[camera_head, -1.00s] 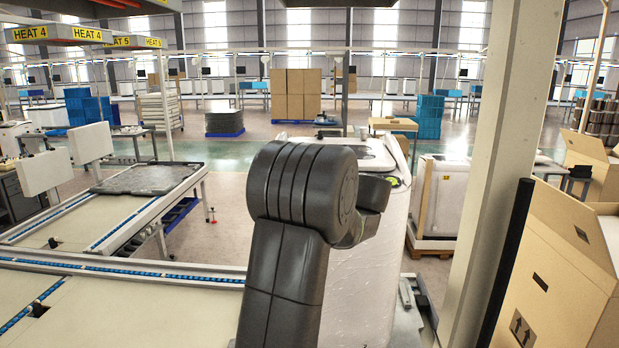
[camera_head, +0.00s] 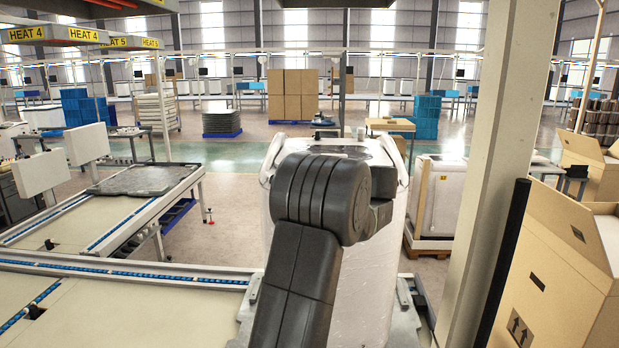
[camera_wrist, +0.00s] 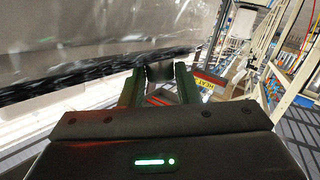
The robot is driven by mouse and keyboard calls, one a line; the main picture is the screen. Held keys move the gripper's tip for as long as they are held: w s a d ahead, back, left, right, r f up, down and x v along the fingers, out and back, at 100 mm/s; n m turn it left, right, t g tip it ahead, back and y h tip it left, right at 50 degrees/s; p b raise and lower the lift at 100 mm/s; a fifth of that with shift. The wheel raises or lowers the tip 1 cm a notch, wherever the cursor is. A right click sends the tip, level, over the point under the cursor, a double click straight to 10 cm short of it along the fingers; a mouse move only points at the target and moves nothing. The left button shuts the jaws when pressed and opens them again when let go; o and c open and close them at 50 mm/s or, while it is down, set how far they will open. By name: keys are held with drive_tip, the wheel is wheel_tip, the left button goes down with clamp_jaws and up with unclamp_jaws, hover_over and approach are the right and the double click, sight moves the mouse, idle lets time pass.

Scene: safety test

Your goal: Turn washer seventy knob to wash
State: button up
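In the head view the white washer (camera_head: 372,290) stands just beyond my arm, its top partly hidden by my wrist. No knob can be made out there, and my fingertips are hidden behind my wrist. In the wrist view my gripper (camera_wrist: 159,74) has its two dark green fingers apart. A dark rounded piece shows between the fingertips; I cannot tell whether it is the knob or whether the fingers touch it. A large greyish surface fills the upper left of that view, beside the fingers.
A pale column (camera_head: 505,150) and a black post (camera_head: 506,262) stand right of the washer. An open cardboard box (camera_head: 560,265) is at far right. Conveyor tables (camera_head: 130,310) with blue roller strips lie to the left. Another boxed appliance (camera_head: 440,200) stands beyond, at right.

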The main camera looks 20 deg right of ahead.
drive_tip(key=o, duration=0.4)
drive_tip(key=shift+s, duration=0.1)
drive_tip(key=shift+s+d, duration=0.25)
drive_tip(key=shift+s, duration=0.05)
drive_tip(key=b+v, duration=0.3)
drive_tip(key=v, duration=1)
drive_tip(key=shift+w, duration=0.1)
drive_tip(key=p+x, duration=0.3)
drive_tip(key=x, duration=1.1)
drive_tip(key=shift+r, duration=0.1)
drive_tip(key=shift+s, duration=0.25)
